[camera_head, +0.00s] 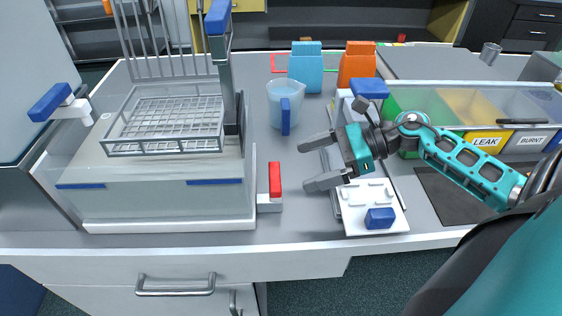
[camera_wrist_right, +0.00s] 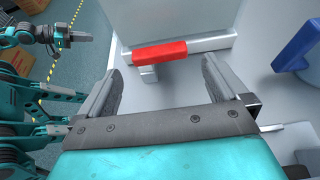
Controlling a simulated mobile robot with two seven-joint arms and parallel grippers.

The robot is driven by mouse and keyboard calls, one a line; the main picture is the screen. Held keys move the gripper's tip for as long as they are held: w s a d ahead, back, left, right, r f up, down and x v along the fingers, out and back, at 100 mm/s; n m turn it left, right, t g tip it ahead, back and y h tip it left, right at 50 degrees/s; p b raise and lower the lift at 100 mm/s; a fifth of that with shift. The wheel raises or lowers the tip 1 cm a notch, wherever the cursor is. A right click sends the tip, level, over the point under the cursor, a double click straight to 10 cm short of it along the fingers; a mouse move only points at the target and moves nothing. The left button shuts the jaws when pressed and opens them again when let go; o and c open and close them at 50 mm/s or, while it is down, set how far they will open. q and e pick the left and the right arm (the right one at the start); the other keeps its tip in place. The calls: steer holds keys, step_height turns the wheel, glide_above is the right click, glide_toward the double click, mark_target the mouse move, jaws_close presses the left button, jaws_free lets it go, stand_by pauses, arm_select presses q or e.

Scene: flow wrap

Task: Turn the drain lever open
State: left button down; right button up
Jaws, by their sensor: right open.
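The drain lever (camera_head: 275,178) is a red handle on a small grey mount at the lower right corner of the clear tank (camera_head: 165,205). In the head view it points away from the counter's front edge. My right gripper (camera_head: 306,163) is open and empty, just right of the lever, with its fingers pointing at it. In the right wrist view the red lever (camera_wrist_right: 168,52) lies crosswise ahead of the open fingers (camera_wrist_right: 163,75), apart from them. My left gripper (camera_wrist_right: 72,38) shows small at the upper left of the wrist view; its jaw state is unclear.
A wire basket (camera_head: 165,145) sits over the tank. A jug with a blue handle (camera_head: 286,115) stands behind my right gripper. A white device with a blue knob (camera_head: 380,217) lies below it. Blue (camera_head: 305,70) and orange (camera_head: 356,65) pouches and labelled bins (camera_head: 487,142) stand farther back.

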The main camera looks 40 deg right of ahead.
mark_target(276, 176)
steer(key=x, duration=0.7)
steer(key=shift+a+f, duration=0.15)
steer(key=shift+a, duration=0.1)
steer(key=c, duration=1.1)
